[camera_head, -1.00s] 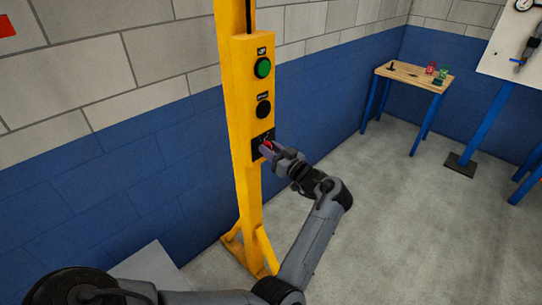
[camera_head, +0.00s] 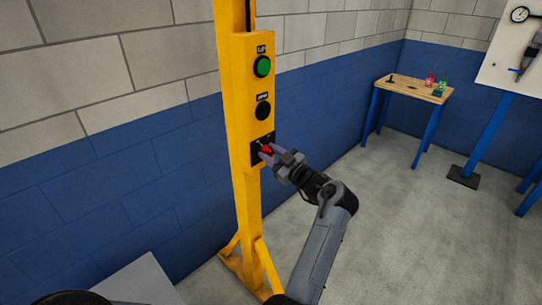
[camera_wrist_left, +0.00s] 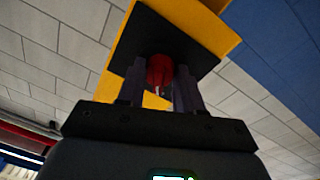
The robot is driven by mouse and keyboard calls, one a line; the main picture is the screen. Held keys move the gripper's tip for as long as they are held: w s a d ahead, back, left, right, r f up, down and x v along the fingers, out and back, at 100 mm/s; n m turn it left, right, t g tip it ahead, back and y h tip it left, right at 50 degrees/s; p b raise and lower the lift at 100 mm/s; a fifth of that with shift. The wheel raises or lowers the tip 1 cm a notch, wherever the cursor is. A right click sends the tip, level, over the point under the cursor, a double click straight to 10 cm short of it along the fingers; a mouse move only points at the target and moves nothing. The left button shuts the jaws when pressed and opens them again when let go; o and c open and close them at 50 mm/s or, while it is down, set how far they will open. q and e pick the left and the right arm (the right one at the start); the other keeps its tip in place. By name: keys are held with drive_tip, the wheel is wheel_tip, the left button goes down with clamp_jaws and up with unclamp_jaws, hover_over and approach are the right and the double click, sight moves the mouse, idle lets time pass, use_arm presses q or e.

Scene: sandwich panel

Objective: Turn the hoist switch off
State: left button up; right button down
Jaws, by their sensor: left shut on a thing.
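The hoist switch is a red knob (camera_head: 266,149) on a black plate at the bottom of the yellow hoist panel (camera_head: 241,110). In the left wrist view the red knob (camera_wrist_left: 160,72) stands between my two fingers in front of the black plate (camera_wrist_left: 170,35). My left gripper (camera_head: 268,152) is shut on this knob, with a finger on each side. The fingers partly hide the knob and plate, and I cannot read the switch's position. Above it are a green UP button (camera_head: 262,67) and a black button (camera_head: 263,107). My right gripper is not in view.
The panel is on a yellow post with a braced foot (camera_head: 240,262) near the blue and grey block wall. A small table (camera_head: 412,87) with small red and green items stands at the back right, beside a white board (camera_head: 505,55). The floor between is clear.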

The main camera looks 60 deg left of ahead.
use_arm(q)
drive_tip(key=o, duration=1)
drive_tip(key=shift+o, duration=0.2)
drive_tip(key=r+v, duration=0.1)
drive_tip(key=v, duration=0.9)
drive_tip(key=shift+d+f, duration=0.45)
drive_tip(key=shift+a+f, duration=0.1)
